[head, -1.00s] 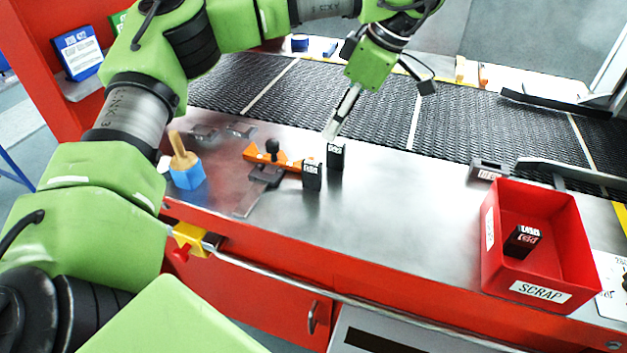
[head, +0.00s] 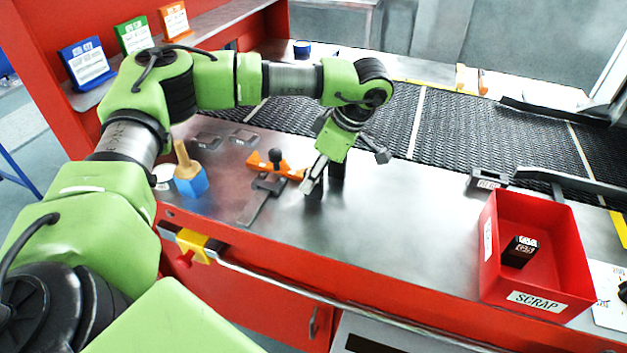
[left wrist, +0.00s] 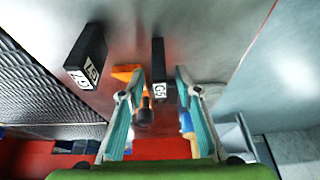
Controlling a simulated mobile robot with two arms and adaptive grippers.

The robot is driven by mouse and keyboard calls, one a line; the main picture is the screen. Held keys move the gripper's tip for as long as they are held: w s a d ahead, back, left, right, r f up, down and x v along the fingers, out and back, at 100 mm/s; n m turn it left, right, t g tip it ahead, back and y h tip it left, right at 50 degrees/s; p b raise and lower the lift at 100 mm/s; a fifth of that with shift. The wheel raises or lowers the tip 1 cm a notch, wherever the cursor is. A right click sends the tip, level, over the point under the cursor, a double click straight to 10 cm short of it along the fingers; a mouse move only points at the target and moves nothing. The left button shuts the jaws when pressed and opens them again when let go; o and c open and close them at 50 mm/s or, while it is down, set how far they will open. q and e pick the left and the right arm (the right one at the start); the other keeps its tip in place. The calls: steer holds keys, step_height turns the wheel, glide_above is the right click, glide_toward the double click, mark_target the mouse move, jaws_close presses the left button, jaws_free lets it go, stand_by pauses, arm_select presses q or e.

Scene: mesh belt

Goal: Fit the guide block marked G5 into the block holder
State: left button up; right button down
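My left gripper (head: 314,178) is low over the table. In the left wrist view its fingers (left wrist: 160,88) are open, with the black block marked G5 (left wrist: 158,68) showing in the gap, not gripped. In the head view this block (head: 314,194) is mostly hidden by the fingers. A second black block (left wrist: 87,58), its label hard to read, stands beside it; in the head view it is the block (head: 338,170) nearer the belt. An orange fixture with a black knob (head: 275,158) and dark base sits just left of the gripper; it looks like the block holder. My right gripper is out of view.
A red SCRAP bin (head: 570,262) at the right holds a dark block (head: 519,251). A blue block with a wooden handle (head: 190,180) stands at the left. The black mesh belt (head: 455,130) runs behind.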

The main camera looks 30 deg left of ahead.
arm_select(q)
jaws_close()
stand_by(0.3)
steer(key=shift+w+r+b, duration=0.1)
steer(key=shift+r+b, duration=0.3)
steer(key=shift+r, duration=0.15)
steer(key=r, duration=0.1)
steer(key=r+b, duration=0.1)
steer(key=shift+s+d+r, duration=0.2)
steer(key=shift+s+r, duration=0.05)
steer(key=shift+r, duration=0.05)
steer(key=s+d+r+b, duration=0.1)
steer(key=s+d+r, duration=0.2)
steer(key=s+r, duration=0.25)
steer(key=s+d+r, duration=0.4)
steer(key=s, duration=0.2)
steer(key=w+d+f+m+t+h, duration=0.3)
steer(key=d+m+t, duration=0.2)
steer(key=m, duration=1.2)
steer(key=shift+d+f, duration=0.4)
steer(key=shift+d, duration=0.2)
